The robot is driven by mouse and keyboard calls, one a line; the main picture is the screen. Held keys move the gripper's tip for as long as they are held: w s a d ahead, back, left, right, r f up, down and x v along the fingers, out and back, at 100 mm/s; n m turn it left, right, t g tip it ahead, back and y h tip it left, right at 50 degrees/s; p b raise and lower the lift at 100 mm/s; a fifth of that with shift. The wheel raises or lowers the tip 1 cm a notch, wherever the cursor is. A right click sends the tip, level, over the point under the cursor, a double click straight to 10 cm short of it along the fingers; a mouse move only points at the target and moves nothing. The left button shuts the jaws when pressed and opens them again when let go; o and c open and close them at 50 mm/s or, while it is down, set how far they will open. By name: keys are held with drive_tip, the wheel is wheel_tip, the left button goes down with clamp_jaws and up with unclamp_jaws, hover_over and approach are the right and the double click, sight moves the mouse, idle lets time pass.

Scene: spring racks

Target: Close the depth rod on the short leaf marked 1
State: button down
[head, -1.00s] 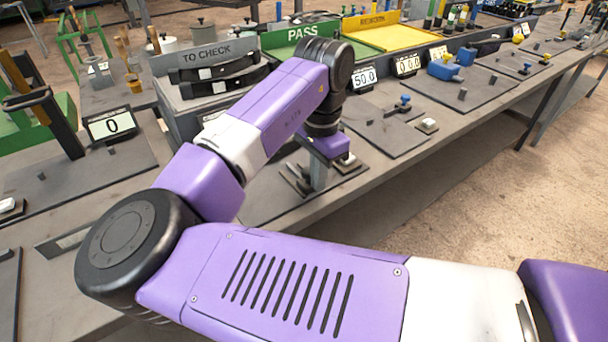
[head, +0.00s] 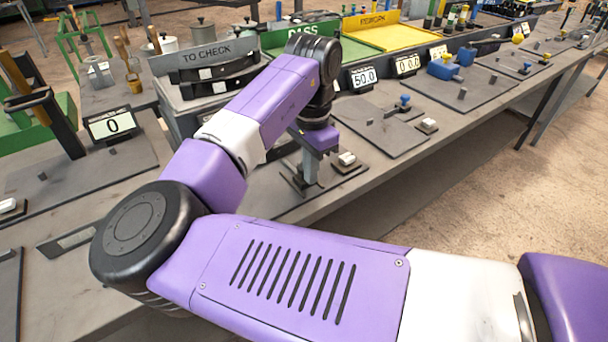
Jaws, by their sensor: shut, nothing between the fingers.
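My gripper (head: 310,178) points down over a dark gauge plate (head: 275,207) on the bench. Its grey fingers are shut and empty, low among small dark blocks (head: 292,184). A white button (head: 347,159) sits just to its right. I cannot tell whether the fingers touch anything. No depth rod or short leaf can be made out at this plate; my arm hides part of it. Two dark curved leaves (head: 236,70) with white tags lie in the TO CHECK rack (head: 215,53); their marks are too small to read.
Right of my gripper is another plate (head: 385,135) with a blue-knobbed clamp (head: 404,102) and a 50.0 display (head: 363,78). A display reading 0 (head: 112,123) stands left. Green PASS (head: 290,40) and yellow REWORK (head: 392,38) trays are behind. Bench front edge is clear.

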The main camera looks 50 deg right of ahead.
drive_tip(key=shift+w+d, duration=0.15)
drive_tip(key=shift+w, duration=0.35)
drive_tip(key=shift+w+d, duration=0.15)
drive_tip(key=shift+w, duration=0.35)
idle(0.4)
drive_tip(key=shift+s+a+p, duration=0.1)
drive_tip(key=shift+s+p, duration=0.05)
drive_tip(key=shift+p, duration=0.45)
idle(0.5)
drive_tip(key=shift+r, duration=0.2)
drive_tip(key=shift+s+r+p, duration=0.1)
drive_tip(key=shift+r+p, duration=3.25)
drive_tip(key=shift+p, duration=0.15)
